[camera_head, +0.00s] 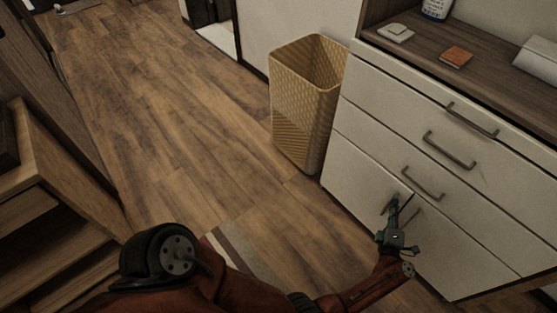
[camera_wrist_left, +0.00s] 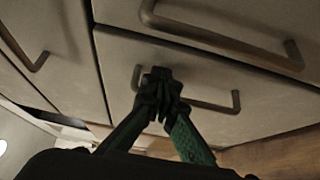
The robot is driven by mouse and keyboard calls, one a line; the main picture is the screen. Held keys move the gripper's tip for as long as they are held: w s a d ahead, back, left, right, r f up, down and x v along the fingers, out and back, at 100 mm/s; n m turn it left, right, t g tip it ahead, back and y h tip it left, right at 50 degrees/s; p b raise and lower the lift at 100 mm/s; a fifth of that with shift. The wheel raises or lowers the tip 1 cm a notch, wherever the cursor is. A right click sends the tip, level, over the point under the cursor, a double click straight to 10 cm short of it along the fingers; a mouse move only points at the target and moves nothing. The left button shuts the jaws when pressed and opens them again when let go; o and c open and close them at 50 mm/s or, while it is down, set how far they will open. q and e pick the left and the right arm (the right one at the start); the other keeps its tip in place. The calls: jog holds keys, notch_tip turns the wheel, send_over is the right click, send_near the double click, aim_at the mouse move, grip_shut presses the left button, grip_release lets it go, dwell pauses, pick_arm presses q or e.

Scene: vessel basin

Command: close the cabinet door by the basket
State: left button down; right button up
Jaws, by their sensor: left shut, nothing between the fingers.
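The white cabinet (camera_head: 455,215) stands on the right in the head view, with drawers above and two lower doors. The lower door beside the basket (camera_head: 355,180) looks roughly flush with the front; I cannot tell whether a small gap remains. The woven tan basket (camera_head: 290,110) stands upright on the floor at the cabinet's left side. My left gripper (camera_head: 393,210) is shut and empty, in front of the lower doors near their meeting seam. In the left wrist view its fingertips (camera_wrist_left: 162,82) overlap a grey bar handle (camera_wrist_left: 215,105); contact is unclear. My right gripper is not in view.
Drawer handles (camera_head: 448,150) stick out above my left gripper. The wooden counter (camera_head: 490,65) holds a white bottle (camera_head: 436,8) and small flat items. A wooden shelf unit (camera_head: 60,200) stands at left. Open wooden floor (camera_head: 180,120) lies between, with a striped mat (camera_head: 235,255) near my arm.

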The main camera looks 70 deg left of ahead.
pick_arm(q)
jog(key=shift+a, duration=0.15)
jog(key=v, duration=0.7)
jog(key=shift+s+d, duration=0.2)
jog(key=shift+d, duration=0.1)
jog(key=shift+r, duration=0.1)
